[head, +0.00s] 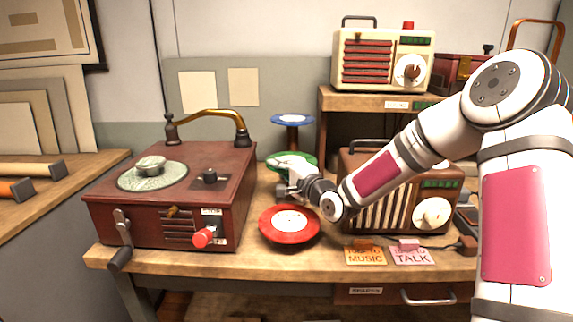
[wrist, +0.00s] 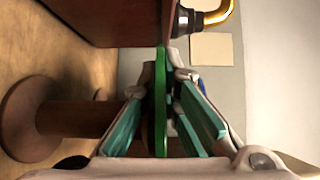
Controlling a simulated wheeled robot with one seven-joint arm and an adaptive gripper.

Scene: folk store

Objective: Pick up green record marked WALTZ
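The green record (head: 272,158) is at the back of the table, right of the record player, partly hidden by my gripper. Its label text is not legible. In the wrist view the record (wrist: 161,110) shows edge-on as a thin green band between my fingers. My gripper (head: 285,175) reaches it from the front right. In the wrist view my gripper (wrist: 164,75) has its fingertips close against both faces of the record and looks shut on it. A brown stand (wrist: 75,118) is beside the record there; whether they touch is hidden.
A red record (head: 288,236) lies in front, and a blue record (head: 292,119) sits on a stand behind. The wooden record player (head: 160,221) is close on the left. A brown radio (head: 376,165) stands right, partly behind my arm. A cream radio (head: 382,60) is on the shelf.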

